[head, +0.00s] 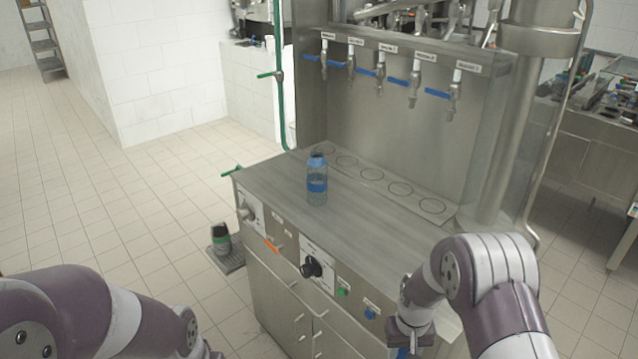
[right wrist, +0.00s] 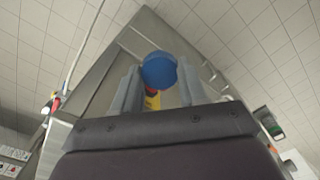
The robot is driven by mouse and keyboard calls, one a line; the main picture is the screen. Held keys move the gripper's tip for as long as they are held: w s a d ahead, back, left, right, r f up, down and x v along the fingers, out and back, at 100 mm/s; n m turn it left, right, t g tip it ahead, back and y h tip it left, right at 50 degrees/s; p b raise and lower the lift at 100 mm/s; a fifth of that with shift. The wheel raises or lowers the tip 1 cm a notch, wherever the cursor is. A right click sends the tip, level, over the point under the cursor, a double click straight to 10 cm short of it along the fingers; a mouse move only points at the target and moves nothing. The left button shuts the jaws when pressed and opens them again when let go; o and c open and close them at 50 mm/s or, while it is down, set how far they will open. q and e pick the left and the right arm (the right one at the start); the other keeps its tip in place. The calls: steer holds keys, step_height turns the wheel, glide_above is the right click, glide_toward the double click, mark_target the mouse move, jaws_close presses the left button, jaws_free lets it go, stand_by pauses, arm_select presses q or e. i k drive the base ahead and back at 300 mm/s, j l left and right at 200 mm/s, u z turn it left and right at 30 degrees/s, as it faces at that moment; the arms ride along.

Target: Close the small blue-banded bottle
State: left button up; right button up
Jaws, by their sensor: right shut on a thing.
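The small blue-banded bottle (head: 317,196) stands upright on the steel counter, with a blue band around its middle and blue at its shoulder; its top looks dark, and I cannot tell if the mouth is open. My right gripper (head: 403,350) is low at the counter's front right, apart from the bottle. In the right wrist view, its two fingers are shut on a round blue cap (right wrist: 159,70). My left arm enters at the bottom left, and its fingers are out of the picture.
The counter (head: 290,185) is clear around the bottle. Several taps with blue handles (head: 437,93) hang above ring marks at the back. Knobs (head: 312,267) stick out of the front.

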mark_target(316, 166)
steer(key=i+j+z, duration=0.2)
steer(key=j, duration=0.15)
steer(key=i+j+z, duration=0.2)
steer(key=j, duration=0.2)
steer(key=j+z, duration=0.2)
steer(key=j, duration=0.2)
steer(key=i+j+z, duration=0.2)
steer(key=j, duration=0.2)
steer(key=j+z, duration=0.25)
steer(key=j, duration=0.2)
